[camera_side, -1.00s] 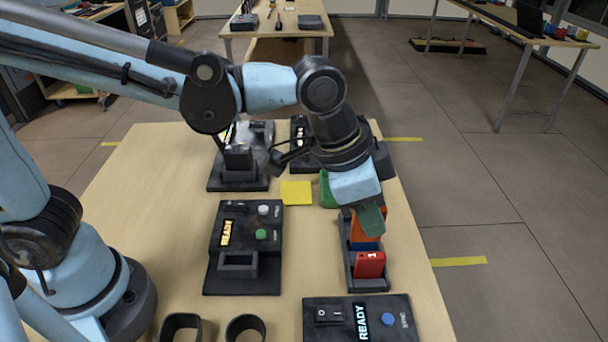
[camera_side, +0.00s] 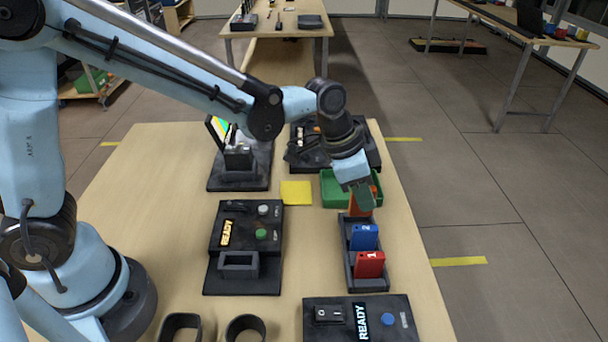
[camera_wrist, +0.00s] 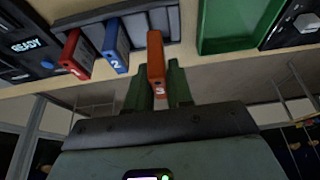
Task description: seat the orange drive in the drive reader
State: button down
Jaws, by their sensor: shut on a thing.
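The orange drive (camera_side: 359,206) is between the jaws of my gripper (camera_side: 364,197), at the back end of the dark drive rack (camera_side: 349,268). In the wrist view the green fingers (camera_wrist: 160,86) are shut on the orange drive (camera_wrist: 156,58), one on each side. I cannot tell whether its far end is clear of the rack. A black unit (camera_side: 217,240) with a lit READY display and an open rectangular socket (camera_side: 238,262) stands left of the rack. It looks like the drive reader, and its socket looks empty.
A blue drive (camera_side: 364,238) and a red drive (camera_side: 370,265) stand in the rack. A green tray (camera_side: 329,190) lies behind it. Another READY unit (camera_side: 345,330) is at the front. A yellow note (camera_side: 296,192) lies mid-table. Table between reader and rack is clear.

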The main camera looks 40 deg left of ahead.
jog(key=shift+w+a+f, duration=0.2)
jog(key=shift+w+f, duration=0.05)
jog(key=shift+f, duration=1.75)
jog(key=shift+f, duration=0.15)
jog(key=c, duration=1)
grip_release()
jog(key=v, duration=1.2)
jog(key=s+a+n+t+y, duration=0.3)
jog(key=s+a+n, duration=0.6)
jog(key=a, duration=0.5)
jog(key=shift+s+a+f+t, duration=0.2)
jog(key=shift+s+a+t, duration=0.15)
jog(key=shift+s+t, duration=0.15)
